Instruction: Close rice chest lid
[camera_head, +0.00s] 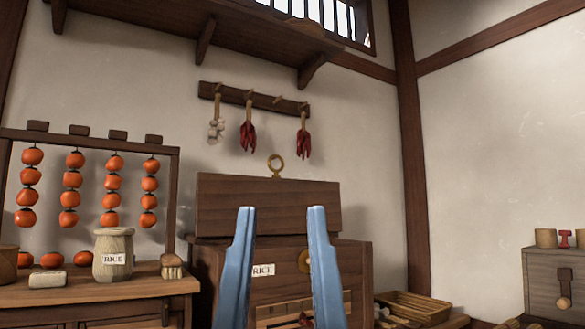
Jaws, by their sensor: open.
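The rice chest (370,275) is a dark wooden box with a RICE label and a round brass fitting on its front. Its lid (268,190) stands raised at the back of the chest, with its broad face towards me. A brass ring (275,166) shows at the lid's upper edge. My gripper (281,210) shows as two blue fingers, spread apart with nothing between them. It is in front of the chest in the picture and hides parts of the chest front and lower lid. I cannot tell its exact distance from the lid.
A wooden cabinet (95,292) at left holds a rice jar (113,258), a brush (172,266) and a persimmon rack (178,200). A peg rail (255,98) with dried chillies hangs above the chest. A shallow basket (420,305) and grey cabinet (550,285) are at right.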

